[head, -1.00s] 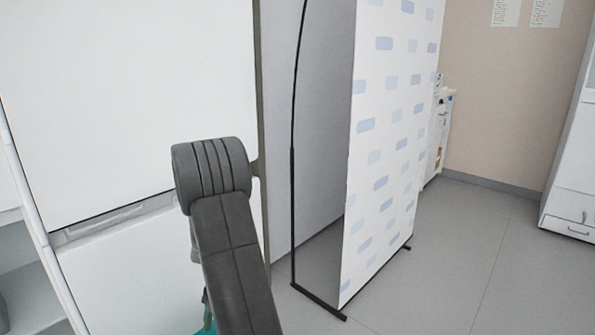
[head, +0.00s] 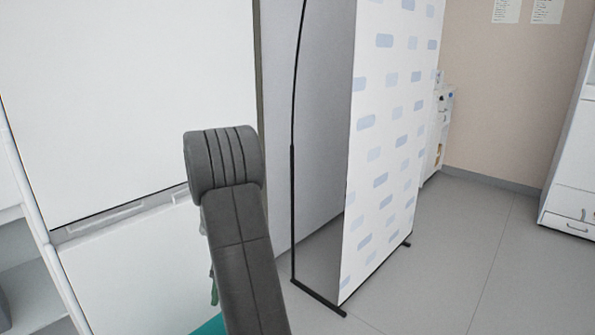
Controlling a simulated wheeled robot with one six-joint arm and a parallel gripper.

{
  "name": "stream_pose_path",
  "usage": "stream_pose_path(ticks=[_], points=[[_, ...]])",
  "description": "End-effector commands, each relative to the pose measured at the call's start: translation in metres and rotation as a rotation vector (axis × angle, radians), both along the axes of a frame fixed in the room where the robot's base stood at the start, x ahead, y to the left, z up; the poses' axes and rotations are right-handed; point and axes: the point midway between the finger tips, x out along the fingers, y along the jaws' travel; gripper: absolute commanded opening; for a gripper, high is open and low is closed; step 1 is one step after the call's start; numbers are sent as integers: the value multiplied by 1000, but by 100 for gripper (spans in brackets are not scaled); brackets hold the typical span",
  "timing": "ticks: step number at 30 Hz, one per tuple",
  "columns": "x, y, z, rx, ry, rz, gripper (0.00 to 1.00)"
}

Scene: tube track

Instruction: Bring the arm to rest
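My arm (head: 240,235) shows in the head view as a dark grey link that rises from the bottom edge to a ribbed, rounded joint (head: 224,158). It stands in front of a white cabinet front. My gripper is not visible; it is either hidden behind the arm link or out of the picture. A little green and teal shows low beside the link, and I cannot tell what it belongs to.
A white cabinet (head: 120,100) fills the left. A patterned white screen (head: 385,150) stands on black feet (head: 320,298) right of my arm. Grey floor (head: 480,250) is clear to its right. White drawers (head: 570,205) stand at the far right.

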Motion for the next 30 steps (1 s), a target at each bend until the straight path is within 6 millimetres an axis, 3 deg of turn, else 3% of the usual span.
stream_pose_path(ticks=[1, 6, 7, 9, 26, 30], points=[[5, -2, 14, 2, -3, -2, 65], [16, -9, 45, 0, -4, -1, 65], [10, -7, 28, -2, 4, 2, 65], [5, -4, 12, -2, 4, 2, 65], [-33, 17, -92, -2, 2, 2, 65], [-32, 18, -59, 1, -4, 1, 65]])
